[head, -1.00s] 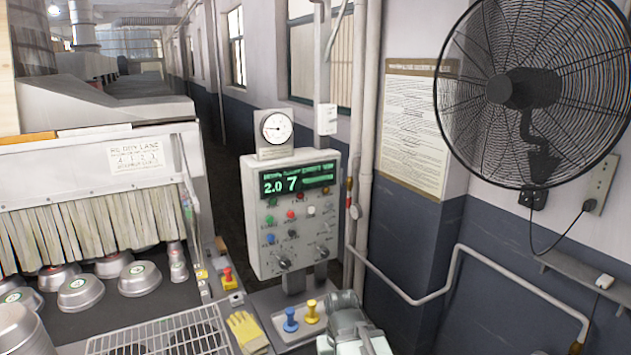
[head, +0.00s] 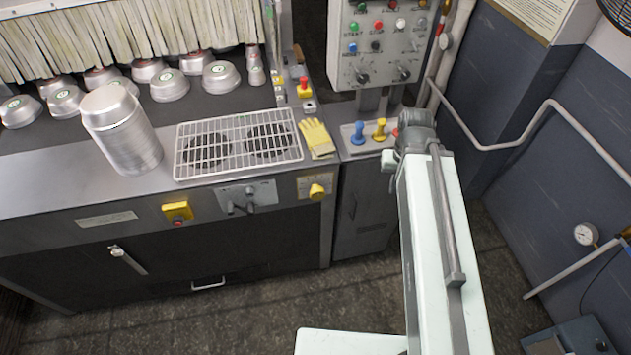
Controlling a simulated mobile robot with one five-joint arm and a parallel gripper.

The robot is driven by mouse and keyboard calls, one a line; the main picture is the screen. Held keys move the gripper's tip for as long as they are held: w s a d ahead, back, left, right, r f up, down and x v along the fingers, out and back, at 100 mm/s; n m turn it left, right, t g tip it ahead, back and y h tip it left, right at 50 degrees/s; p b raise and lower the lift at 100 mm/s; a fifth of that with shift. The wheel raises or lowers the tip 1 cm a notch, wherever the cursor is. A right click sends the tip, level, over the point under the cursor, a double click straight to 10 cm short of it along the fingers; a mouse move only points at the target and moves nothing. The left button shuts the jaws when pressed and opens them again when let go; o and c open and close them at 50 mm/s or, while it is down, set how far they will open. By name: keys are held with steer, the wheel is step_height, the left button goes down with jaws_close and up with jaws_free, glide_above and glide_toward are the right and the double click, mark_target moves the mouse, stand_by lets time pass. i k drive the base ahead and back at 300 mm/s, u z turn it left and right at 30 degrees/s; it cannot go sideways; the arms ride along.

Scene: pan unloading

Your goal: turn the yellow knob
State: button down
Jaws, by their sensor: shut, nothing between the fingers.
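A round yellow knob (head: 317,191) sits on a pale label plate on the counter's front face, near its right end. A second yellow knob-topped piece (head: 380,130) stands upright on the grey cabinet's top, beside a matching blue one (head: 358,133). My arm rises from the bottom right of the head view and ends in a grey joint near the cabinet's right edge. No gripper fingers show. The knob on the front face is uncovered, and my arm is to its right, apart from it.
A wire rack (head: 238,142), a yellow glove (head: 317,138) and stacked pans (head: 122,130) lie on the counter (head: 60,192). A yellow box with a red button (head: 177,212) is left on the front face. A control panel (head: 383,45) stands behind. Floor in front is clear.

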mark_target(317, 192)
steer(key=u, duration=0.1)
steer(key=k, duration=1.3)
steer(key=u, duration=1.75)
steer(key=i, duration=1.05)
steer(key=z, duration=0.05)
